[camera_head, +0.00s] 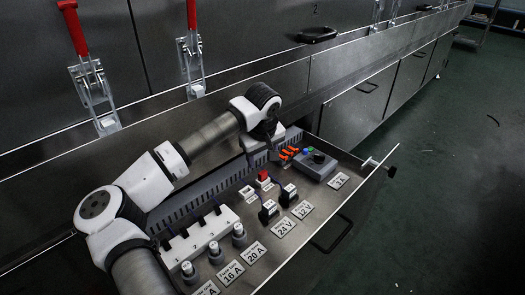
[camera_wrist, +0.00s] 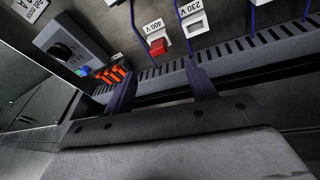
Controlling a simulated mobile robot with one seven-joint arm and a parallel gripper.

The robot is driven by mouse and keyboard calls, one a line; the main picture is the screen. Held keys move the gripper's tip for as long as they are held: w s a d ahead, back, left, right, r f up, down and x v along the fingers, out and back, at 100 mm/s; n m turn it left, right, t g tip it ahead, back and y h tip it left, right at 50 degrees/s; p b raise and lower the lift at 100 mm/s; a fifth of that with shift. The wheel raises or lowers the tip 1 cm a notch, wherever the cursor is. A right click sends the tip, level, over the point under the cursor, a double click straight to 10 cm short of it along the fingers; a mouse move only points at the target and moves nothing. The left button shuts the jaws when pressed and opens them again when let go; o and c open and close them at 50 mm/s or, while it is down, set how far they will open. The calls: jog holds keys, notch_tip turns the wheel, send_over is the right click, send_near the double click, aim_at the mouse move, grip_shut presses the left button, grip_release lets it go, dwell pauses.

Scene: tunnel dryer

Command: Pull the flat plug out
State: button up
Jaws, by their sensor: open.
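My gripper (camera_wrist: 160,70) is open and empty in the wrist view, its two dark fingers apart over the slotted grey duct at the edge of the drawer. In the head view my gripper is mostly hidden by the wrist. A red plug or socket (camera_wrist: 157,44) labelled 400 V lies ahead of the fingers. A white one (camera_wrist: 194,27) labelled 230 V is beside it, with a blue cable. The red one also shows in the head view (camera_head: 264,176). I cannot tell which connector is the flat plug.
The open metal drawer holds a white numbered strip (camera_head: 201,241), round grey connectors (camera_head: 214,251), black connectors (camera_head: 268,213), orange connectors (camera_head: 289,152) and a grey box with a black knob (camera_head: 317,164). Steel cabinet walls stand behind. Green floor (camera_head: 450,190) is clear at right.

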aim_at(262, 173)
jog(key=b+x, duration=0.2)
jog(key=x, duration=0.7)
jog(key=shift+f, duration=0.15)
jog(key=c, duration=1.1)
